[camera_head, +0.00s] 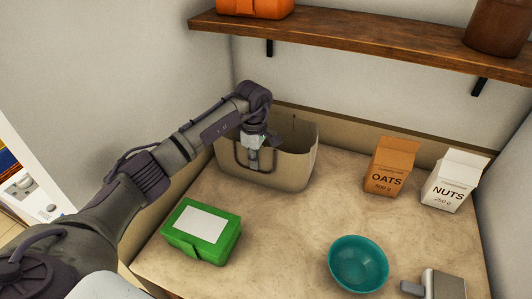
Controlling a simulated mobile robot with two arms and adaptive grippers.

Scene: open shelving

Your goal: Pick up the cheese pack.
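No pack that I can make out as cheese shows in the head view. My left gripper (254,160) points down at the tan open bin (295,172) near the back of the counter. Its fingers are small and seen against the bin, so I cannot tell whether they are open or shut, or hold anything. The inside of the bin is mostly hidden by its front wall and my gripper. A green box with a blank white label (221,243) lies at the front left of the counter. My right gripper is not in view.
Cartons marked oats (390,168) and nuts (453,182) stand at the back right. A teal bowl (358,264) and a grey object with a handle (445,286) are in front. A wooden shelf (370,38) hangs above. The counter's middle is clear.

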